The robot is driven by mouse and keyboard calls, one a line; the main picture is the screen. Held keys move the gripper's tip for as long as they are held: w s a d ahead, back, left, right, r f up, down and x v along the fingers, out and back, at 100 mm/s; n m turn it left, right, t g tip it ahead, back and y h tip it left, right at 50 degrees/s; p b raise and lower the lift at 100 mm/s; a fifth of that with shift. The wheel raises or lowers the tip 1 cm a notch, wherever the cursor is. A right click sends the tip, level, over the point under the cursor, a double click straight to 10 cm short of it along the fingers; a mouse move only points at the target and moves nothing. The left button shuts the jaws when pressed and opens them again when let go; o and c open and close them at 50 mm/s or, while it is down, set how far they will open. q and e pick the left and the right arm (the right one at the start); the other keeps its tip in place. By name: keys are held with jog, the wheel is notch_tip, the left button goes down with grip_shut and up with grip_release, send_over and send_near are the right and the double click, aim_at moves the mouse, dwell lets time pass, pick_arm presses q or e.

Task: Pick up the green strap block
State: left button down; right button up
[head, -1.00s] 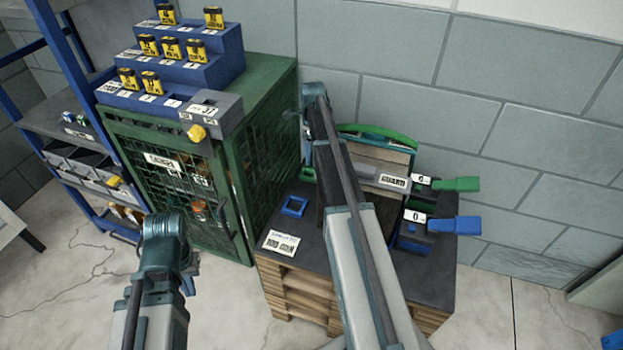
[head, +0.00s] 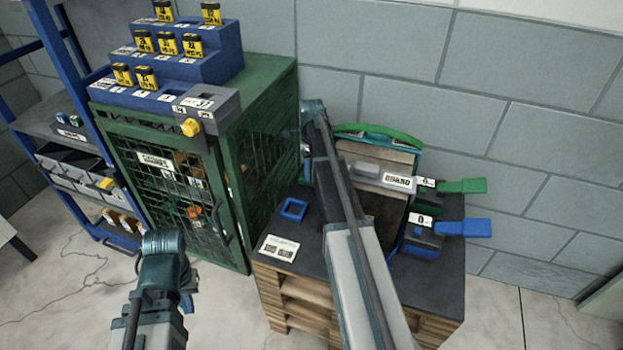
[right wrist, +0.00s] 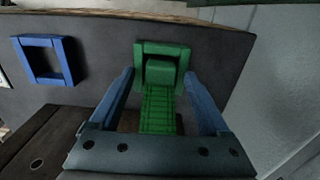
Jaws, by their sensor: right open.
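The green strap block (right wrist: 160,100) shows in the right wrist view as a green block with a ribbed green strap running toward the camera. Its block end sits at a square green frame (right wrist: 141,62). My right gripper (right wrist: 163,85) is open, with one blue finger on each side of the strap and a gap on both sides. In the head view the right arm hides the strap block and the right gripper's fingers. My left gripper (head: 165,262) is at the lower left of the head view, in front of the green cage cabinet; its fingers cannot be made out.
A blue square frame (head: 293,209) lies on the dark pallet top (head: 325,262); it also shows in the right wrist view (right wrist: 45,60). Green (head: 462,186) and blue (head: 464,228) handles stick out at right. The green cabinet (head: 230,235) stands left, the wall behind.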

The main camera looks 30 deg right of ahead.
grip_shut()
jog(key=shift+r, duration=0.15)
dwell(0.4)
notch_tip(320, 180, up, 28)
jog(key=p, duration=2.8)
